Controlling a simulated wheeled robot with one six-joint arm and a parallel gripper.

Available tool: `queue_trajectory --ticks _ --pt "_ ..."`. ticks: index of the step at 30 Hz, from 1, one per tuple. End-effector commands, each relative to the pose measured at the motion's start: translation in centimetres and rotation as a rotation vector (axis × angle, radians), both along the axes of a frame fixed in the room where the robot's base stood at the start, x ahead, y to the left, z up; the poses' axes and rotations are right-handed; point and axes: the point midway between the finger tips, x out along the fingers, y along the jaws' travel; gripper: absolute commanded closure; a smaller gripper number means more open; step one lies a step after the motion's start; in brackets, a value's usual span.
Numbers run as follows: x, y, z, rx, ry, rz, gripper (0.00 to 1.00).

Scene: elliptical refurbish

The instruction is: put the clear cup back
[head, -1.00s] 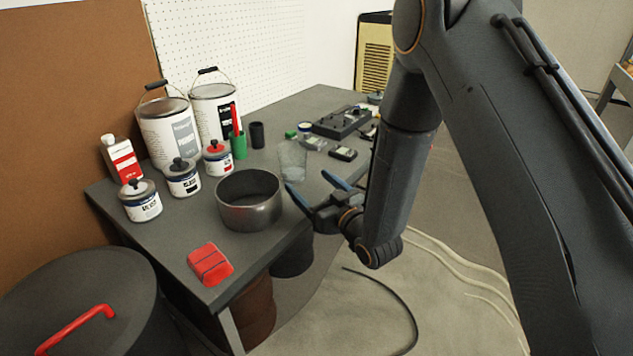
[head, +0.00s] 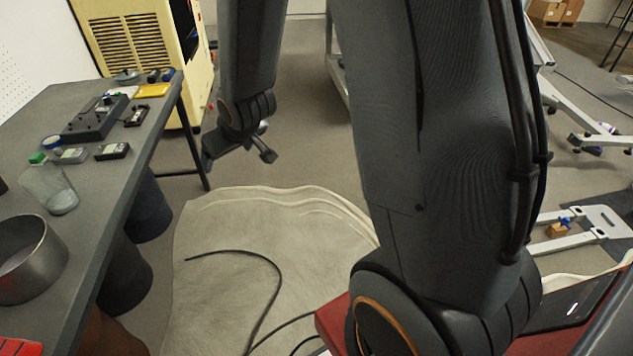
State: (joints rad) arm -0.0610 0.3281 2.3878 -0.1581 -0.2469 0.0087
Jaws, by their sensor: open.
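The clear cup (head: 52,188) stands on the grey workbench (head: 108,178) at the left of the head view, just behind a dark metal ring-shaped pot (head: 38,262). It is see-through and looks empty and slightly tilted by the view. My gripper (head: 236,160) hangs over the floor to the right of the bench, apart from the cup. It points away from the camera and its jaws are apart, with nothing between them.
On the bench lie a black device (head: 95,118), small meters (head: 112,151) and a yellow item (head: 152,90). A red block (head: 20,346) is at the near left. A yellow cabinet (head: 135,50) stands behind. Crumpled sheeting (head: 270,225) and a black cable cover the floor.

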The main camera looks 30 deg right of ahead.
Motion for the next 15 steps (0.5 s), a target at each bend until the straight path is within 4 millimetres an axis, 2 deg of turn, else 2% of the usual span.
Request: queue_trajectory --ticks 1,3,5,6,9,12,15 --pt "-2.2 -2.6 0.8 -0.010 0.067 -0.061 0.20" --pt "-5.9 -5.5 1.4 -0.017 0.178 -0.138 0.20" --pt "-9.4 -7.4 1.9 -0.015 0.273 -0.200 0.20" --pt "-11.8 -8.4 2.3 -0.010 0.334 -0.238 0.20" --pt "-17.2 -9.9 3.3 0.011 0.471 -0.317 0.20" --pt "-21.3 -10.5 4.2 0.034 0.574 -0.371 0.20" --pt "-23.9 -10.6 4.8 0.052 0.639 -0.401 0.20"
